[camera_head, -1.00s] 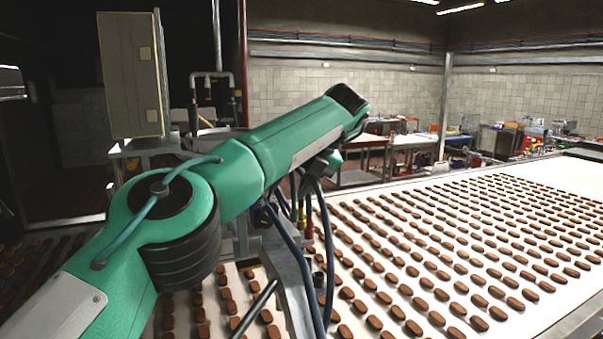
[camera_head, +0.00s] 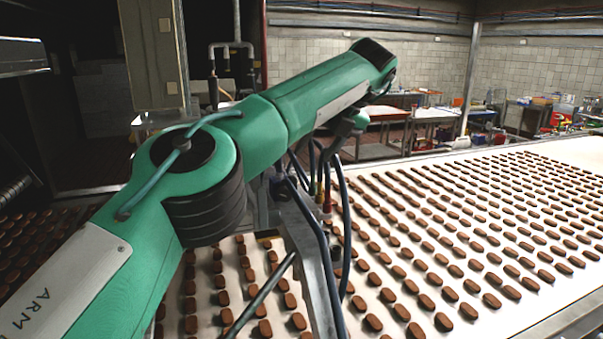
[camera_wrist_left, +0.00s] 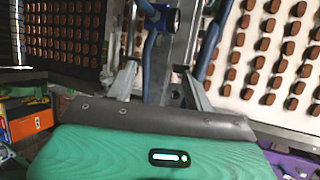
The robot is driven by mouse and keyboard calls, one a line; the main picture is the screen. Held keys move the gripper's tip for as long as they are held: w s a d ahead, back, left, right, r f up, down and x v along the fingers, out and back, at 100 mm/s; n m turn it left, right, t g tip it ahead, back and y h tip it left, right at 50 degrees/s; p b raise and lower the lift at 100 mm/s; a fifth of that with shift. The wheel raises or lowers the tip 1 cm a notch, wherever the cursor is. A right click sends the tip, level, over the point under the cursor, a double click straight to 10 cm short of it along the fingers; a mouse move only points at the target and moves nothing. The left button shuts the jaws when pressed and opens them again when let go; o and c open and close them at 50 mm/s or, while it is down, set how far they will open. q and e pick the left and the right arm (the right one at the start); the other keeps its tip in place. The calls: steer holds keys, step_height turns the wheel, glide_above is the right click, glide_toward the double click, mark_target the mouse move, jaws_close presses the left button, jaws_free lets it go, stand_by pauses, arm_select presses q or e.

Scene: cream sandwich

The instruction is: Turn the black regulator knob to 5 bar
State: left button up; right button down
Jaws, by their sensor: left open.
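My left arm (camera_head: 330,95) crosses the middle of the head view, and its forearm and wrist hide most of my left gripper there. In the left wrist view my left gripper (camera_wrist_left: 158,72) is open, its two fingers pointing away from the camera. A blue hose and a grey metal frame (camera_wrist_left: 180,50) show between and beyond the fingers. A blue fitting with a dark round end (camera_wrist_left: 171,20) is just ahead of them. I cannot make out the black regulator knob, its gauge or a reading in either view. My right gripper is not in view.
A wide white conveyor (camera_head: 460,330) with rows of brown cream sandwiches fills the right. Dark hoses (camera_head: 342,235) hang by the grey frame below my wrist. A beige cabinet (camera_head: 152,60) stands at the back left. Tables with clutter stand far behind.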

mark_target(285, 191)
arm_select(q)
steer(key=s+a+r+n+t+h+b, duration=0.1)
steer(key=s+a+r+t+h+b, duration=0.1)
steer(key=s+a+h+b, duration=0.4)
steer(key=shift+y, duration=0.3)
steer(key=p+x, duration=0.2)
steer(key=x, duration=0.3)
steer(key=w+p+x, duration=0.1)
steer(key=p+x, duration=0.2)
steer(key=x, duration=0.2)
steer(key=a+p+x, duration=0.1)
steer(key=p+x, duration=0.1)
steer(key=x, duration=0.3)
steer(key=shift+w+a+r, duration=0.1)
steer(key=shift+w+r, duration=0.1)
steer(key=shift+r, duration=0.1)
steer(key=shift+c, duration=0.4)
